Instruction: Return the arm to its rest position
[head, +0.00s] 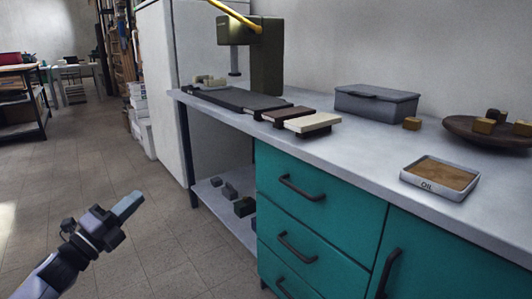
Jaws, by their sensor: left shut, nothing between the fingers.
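My left gripper (126,207) shows at the lower left of the head view, at the end of my arm that comes in from the bottom left corner. Its fingers are shut with nothing between them. It is over the open tiled floor, to the left of the teal workbench and apart from it. My right gripper is not in this view.
The workbench (345,150) has teal drawers and an open lower shelf (222,205) with dark blocks. On top are a green machine (266,62), a grey lidded box (376,104), an oil tray (407,178) and a brown dish (461,127). The floor at left is clear.

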